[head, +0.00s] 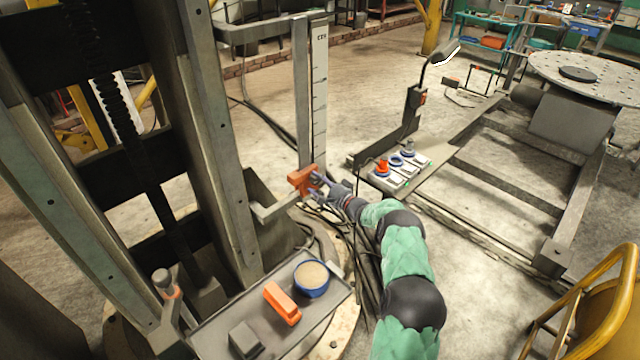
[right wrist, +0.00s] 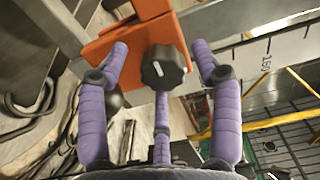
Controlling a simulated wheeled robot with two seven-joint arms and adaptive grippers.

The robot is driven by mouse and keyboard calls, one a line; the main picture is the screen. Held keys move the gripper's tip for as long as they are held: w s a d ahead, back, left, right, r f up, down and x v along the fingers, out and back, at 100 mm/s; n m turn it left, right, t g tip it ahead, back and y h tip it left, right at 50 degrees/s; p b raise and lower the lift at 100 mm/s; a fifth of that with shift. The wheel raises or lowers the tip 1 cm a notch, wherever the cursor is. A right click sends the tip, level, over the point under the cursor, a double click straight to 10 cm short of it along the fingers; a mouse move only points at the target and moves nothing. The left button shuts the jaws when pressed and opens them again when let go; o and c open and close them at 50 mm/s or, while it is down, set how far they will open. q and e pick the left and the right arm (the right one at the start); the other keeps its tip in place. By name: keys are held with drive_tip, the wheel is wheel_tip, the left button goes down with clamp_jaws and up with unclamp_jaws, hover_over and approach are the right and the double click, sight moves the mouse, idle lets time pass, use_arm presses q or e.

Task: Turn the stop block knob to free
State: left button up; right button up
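The orange stop block (head: 302,180) sits on the upright scale post beside the column. My right gripper (head: 321,180) is at the block's right side. In the right wrist view its purple fingers stand open around the knob, one on each side and one below. The side fingers are apart from the knob; whether the lower one touches it I cannot tell. The knob is hidden in the head view. My left gripper is not in view.
The scale post (head: 319,90) rises behind the block. A tray (head: 225,318) below holds a blue bowl (head: 311,279), an orange object (head: 282,303) and a grey block (head: 245,340). A control box (head: 399,170) stands right of my arm. Cables hang near the wrist.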

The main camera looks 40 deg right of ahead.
drive_tip(key=shift+s+d, duration=0.1)
drive_tip(key=shift+d, duration=0.05)
drive_tip(key=shift+s, duration=0.25)
drive_tip(key=s+d, duration=0.1)
drive_tip(key=s, duration=1)
drive_tip(key=shift+s, duration=0.2)
